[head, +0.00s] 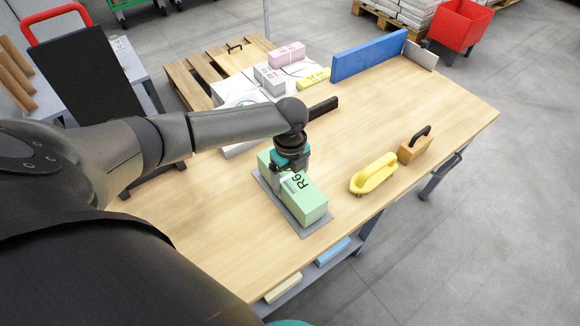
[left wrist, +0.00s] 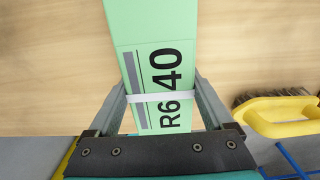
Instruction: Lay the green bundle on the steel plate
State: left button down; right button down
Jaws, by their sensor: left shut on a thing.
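The green bundle (head: 312,207), marked R6, lies along the grey steel plate (head: 317,232) in the head view. The plate's rim shows past its near end and left side. Whether bundle and plate touch, I cannot tell. My left gripper (head: 285,172) comes down from above and is shut on the bundle near its far half. In the left wrist view, the bundle (left wrist: 152,40) with its white band sits between the two fingers (left wrist: 165,98). The plate cannot be made out there. My right gripper is not in view.
A yellow-handled brush (head: 373,174) and a wooden block with a black handle (head: 413,150) stand right of the bundle on the wooden table (head: 420,100). White, pink and yellow bundles (head: 270,77) lie behind. A blue fence (head: 368,54) lines the back. The table's right part is clear.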

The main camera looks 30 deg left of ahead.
pick_arm(q)
jog(key=shift+w+r, duration=0.1)
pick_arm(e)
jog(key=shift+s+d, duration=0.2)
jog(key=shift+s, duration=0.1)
pick_arm(q)
jog(key=shift+f+b, duration=0.3)
jog(key=shift+f, duration=0.3)
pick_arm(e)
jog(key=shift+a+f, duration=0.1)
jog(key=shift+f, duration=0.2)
